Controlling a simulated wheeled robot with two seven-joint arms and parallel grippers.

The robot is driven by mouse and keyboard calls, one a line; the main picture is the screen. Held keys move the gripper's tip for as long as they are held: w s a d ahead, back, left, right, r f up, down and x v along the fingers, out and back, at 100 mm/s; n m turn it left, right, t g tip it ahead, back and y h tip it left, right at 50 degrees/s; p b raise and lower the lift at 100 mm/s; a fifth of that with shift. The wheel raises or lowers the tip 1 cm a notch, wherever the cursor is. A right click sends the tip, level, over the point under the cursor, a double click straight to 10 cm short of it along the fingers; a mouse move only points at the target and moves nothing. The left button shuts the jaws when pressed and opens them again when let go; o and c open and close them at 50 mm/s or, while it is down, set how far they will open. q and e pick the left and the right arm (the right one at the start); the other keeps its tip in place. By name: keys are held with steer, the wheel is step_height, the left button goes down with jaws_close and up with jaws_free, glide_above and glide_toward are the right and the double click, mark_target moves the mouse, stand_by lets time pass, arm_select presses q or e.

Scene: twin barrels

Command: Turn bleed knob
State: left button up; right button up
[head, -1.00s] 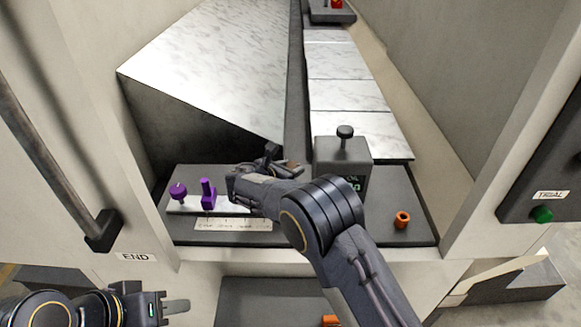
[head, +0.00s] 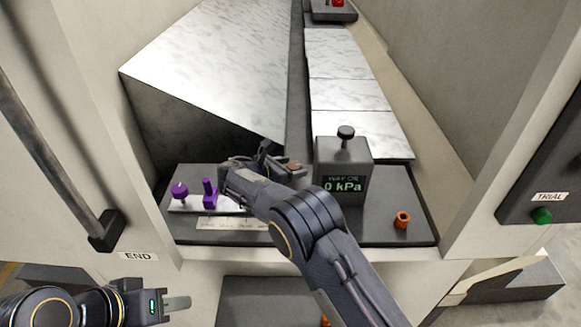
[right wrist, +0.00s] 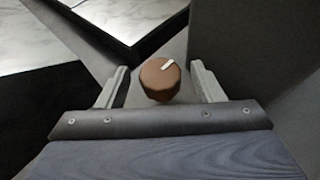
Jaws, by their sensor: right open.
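The round brown knob (right wrist: 158,80) with a white pointer line shows in the right wrist view; I take it as the bleed knob. It also shows in the head view (head: 294,166), left of the grey way-oil box (head: 343,158). My right gripper (head: 282,164) is open, with its fingers (right wrist: 159,84) on either side of the knob and gaps on both sides. Whether the tips reach past the knob is unclear. The box display reads "WAY OIL 0 kPa". My left gripper (head: 178,303) is at the lower left, away from the knob; its jaw opening cannot be made out.
Purple knob (head: 180,190) and purple lever (head: 209,193) stand on a pale plate left of my right gripper. An orange ring-like part (head: 402,219) lies right of the box. A grey rail (head: 298,90) runs behind. A green button (head: 541,215) is at far right.

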steer(key=b+v, duration=0.1)
steer(key=v, duration=0.5)
steer(key=shift+s+a+r+b, duration=0.1)
steer(key=shift+s+a+b, duration=0.2)
steer(key=shift+b, duration=0.1)
steer(key=shift+s+a+r, duration=0.25)
steer(key=shift+s+a, duration=0.05)
